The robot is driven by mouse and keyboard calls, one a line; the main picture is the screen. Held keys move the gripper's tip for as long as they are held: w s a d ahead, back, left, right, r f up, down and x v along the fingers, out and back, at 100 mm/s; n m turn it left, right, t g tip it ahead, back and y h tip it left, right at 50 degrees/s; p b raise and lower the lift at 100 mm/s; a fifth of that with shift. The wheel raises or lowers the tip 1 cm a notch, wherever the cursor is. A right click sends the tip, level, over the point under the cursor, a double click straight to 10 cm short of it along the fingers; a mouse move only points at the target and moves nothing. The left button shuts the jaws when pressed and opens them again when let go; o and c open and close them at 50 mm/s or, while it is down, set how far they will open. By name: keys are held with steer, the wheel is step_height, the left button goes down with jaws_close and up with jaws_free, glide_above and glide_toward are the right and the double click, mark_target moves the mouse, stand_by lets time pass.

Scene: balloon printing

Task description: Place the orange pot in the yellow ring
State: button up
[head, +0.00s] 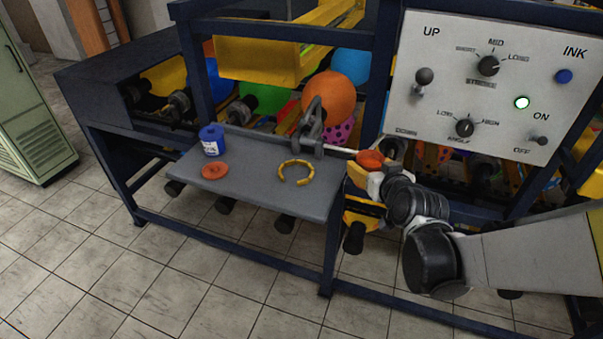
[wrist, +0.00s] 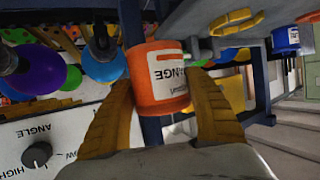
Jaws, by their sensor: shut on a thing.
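The orange pot (head: 370,158) is held in my yellow-fingered gripper (head: 364,183), just right of the grey shelf in the head view. In the wrist view the orange pot (wrist: 158,92), with a white lettered label, sits between the two fingers of my gripper (wrist: 161,84), which are shut on its sides. The yellow ring (head: 282,173) lies on the shelf, left of my gripper and apart from the pot. It is a broken ring with gaps and looks empty. The yellow ring also shows at the top of the wrist view (wrist: 236,17).
A grey metal bracket (head: 312,130) stands behind the ring. A control panel (head: 490,85) rises behind my arm. Shelf space around the ring's front is clear.

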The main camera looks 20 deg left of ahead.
steer(key=w+a+r+n+g+y, duration=0.1)
steer(key=a+r+n+g+y, duration=0.15)
steer(key=a+r, duration=0.45)
steer(key=shift+n+y, duration=0.35)
steer(key=shift+n, duration=0.1)
steer(key=a+f+b, duration=0.1)
steer(key=a+f, duration=0.1)
steer(key=a, duration=0.2)
steer(key=w+a+f+b, duration=0.1)
steer(key=a+f, duration=0.2)
steer(key=a, duration=0.1)
steer(key=w+a+f+b, duration=0.1)
steer(key=a+f, duration=0.2)
steer(key=a, duration=0.1)
steer(key=shift+w+a+f+b, duration=0.15)
steer(key=shift+w+a+b, duration=0.1)
steer(key=shift+b, duration=0.15)
steer(key=shift+a+f, duration=0.1)
steer(key=shift+a, duration=0.2)
steer(key=shift+f, duration=0.2)
steer(key=shift+f+b, duration=1)
steer(key=shift+f, duration=0.8)
steer(key=shift+f, duration=0.1)
steer(key=o, duration=1.3)
steer(key=shift+o, duration=0.2)
